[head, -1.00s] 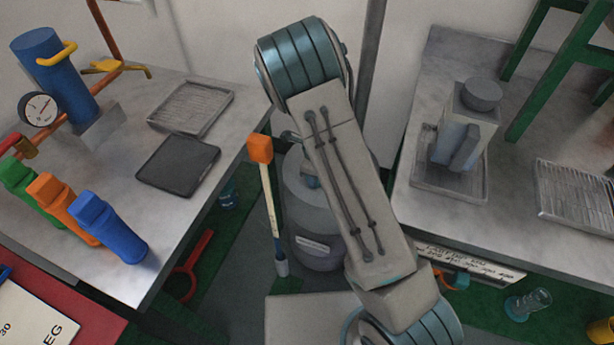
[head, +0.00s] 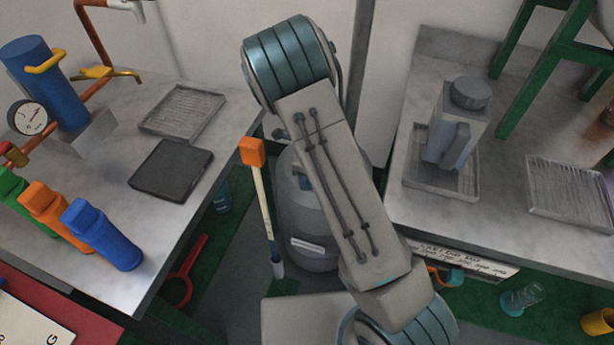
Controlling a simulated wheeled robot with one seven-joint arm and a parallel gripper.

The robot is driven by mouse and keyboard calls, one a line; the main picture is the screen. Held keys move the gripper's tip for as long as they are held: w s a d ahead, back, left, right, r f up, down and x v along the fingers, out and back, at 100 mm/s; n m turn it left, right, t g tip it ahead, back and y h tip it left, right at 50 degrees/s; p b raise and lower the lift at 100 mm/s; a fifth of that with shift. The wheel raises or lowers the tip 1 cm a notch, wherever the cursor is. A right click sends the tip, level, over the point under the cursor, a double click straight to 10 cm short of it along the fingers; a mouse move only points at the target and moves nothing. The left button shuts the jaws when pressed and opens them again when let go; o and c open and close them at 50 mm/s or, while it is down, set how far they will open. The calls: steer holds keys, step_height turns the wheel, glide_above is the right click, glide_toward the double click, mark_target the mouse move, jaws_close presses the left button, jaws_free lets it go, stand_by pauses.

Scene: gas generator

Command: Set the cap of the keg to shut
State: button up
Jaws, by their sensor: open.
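A grey drum-shaped keg (head: 304,227) with a pale label stands upright on the floor between the two benches. My arm crosses in front of it and hides its right side and part of its top. A small blue-grey part (head: 305,181) shows at the keg's top beside my arm. I cannot tell whether it is the cap, nor whether the cap is open or shut. My gripper does not show; my arm's own links block the view beyond the elbow.
An orange-headed mallet (head: 256,165) stands left of the keg. The left bench (head: 150,238) holds bottles (head: 103,235), a blue cylinder (head: 48,85) and trays (head: 172,170). The right bench (head: 510,225) holds a grey canister (head: 455,125). A glass flask (head: 522,299) stands below it.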

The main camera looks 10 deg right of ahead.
step_height(320, 180, up, 12)
steer(key=p, duration=0.1)
steer(key=shift+r+p, duration=0.2)
steer(key=shift+p, duration=0.2)
steer(key=s+d+r+n+t+p, duration=0.1)
steer(key=s+d+r+n+p, duration=0.2)
steer(key=s+r+n, duration=0.8)
steer(key=s+d+r+n+t+p, duration=0.1)
steer(key=s+d+r+n+p, duration=0.2)
steer(key=s+d+r+n, duration=0.3)
steer(key=shift+s+r+n+t, duration=0.4)
steer(key=shift+s+r+n, duration=2.5)
steer(key=shift+r, duration=0.3)
